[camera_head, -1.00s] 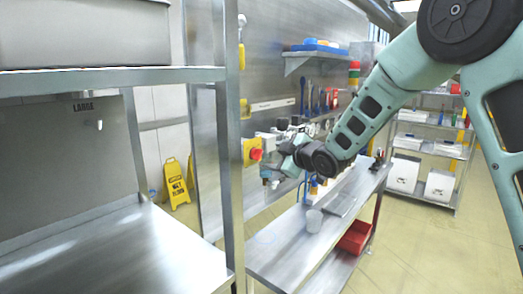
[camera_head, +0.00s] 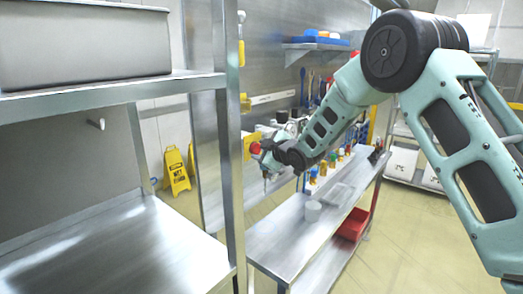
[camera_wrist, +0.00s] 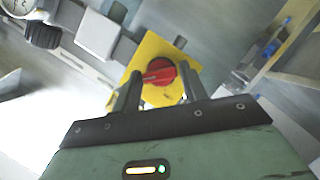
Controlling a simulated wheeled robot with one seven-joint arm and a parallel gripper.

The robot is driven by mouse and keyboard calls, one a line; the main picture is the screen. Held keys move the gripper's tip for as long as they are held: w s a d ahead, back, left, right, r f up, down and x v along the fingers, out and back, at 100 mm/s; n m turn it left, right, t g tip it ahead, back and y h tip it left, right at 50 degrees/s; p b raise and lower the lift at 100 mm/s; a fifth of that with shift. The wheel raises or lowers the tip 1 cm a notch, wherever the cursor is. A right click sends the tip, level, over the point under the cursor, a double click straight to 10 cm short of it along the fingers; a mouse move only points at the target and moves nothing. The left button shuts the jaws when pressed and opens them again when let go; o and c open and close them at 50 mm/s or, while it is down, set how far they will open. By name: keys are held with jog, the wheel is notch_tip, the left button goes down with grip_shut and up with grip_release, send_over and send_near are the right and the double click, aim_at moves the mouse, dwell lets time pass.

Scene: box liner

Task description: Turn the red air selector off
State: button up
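The red air selector (camera_wrist: 157,73) is a round red knob with a ridge across it, on a yellow plate (camera_wrist: 146,52). In the wrist view it sits between and just beyond the two fingers of my gripper (camera_wrist: 158,90). The fingers are apart, one on each side of the knob; I cannot tell whether they touch it. In the head view the red knob (camera_head: 255,148) shows on its yellow plate at the wall, and my gripper (camera_head: 266,160) is right beside it, partly hidden by my wrist.
A steel shelf post (camera_head: 230,150) stands just left of the selector. A steel bench (camera_head: 275,240) below carries a clear cup (camera_head: 313,211) and several coloured fittings. A red bin (camera_head: 353,225) sits under it. A pressure gauge (camera_wrist: 12,8) is near the selector.

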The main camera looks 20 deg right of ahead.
jog(key=c, duration=0.5)
jog(key=shift+f+b, duration=0.25)
jog(key=shift+b, duration=0.75)
jog(key=shift+f+n+t+y+b, duration=0.25)
jog(key=shift+n+t+b, duration=0.7)
jog(key=shift+n+b, duration=4.15)
jog(key=shift+f+n+t+y+b, duration=0.1)
jog(key=shift+n+t+y+b, duration=0.7)
jog(key=shift+b, duration=8.85)
jog(key=shift+f+n+t+y+b, duration=0.15)
jog(key=shift+n+t+b, duration=1.75)
jog(key=shift+b, duration=5.45)
jog(key=shift+r+n+g, duration=0.15)
jog(key=shift+n+g, duration=0.5)
jog(key=shift+n, duration=0.25)
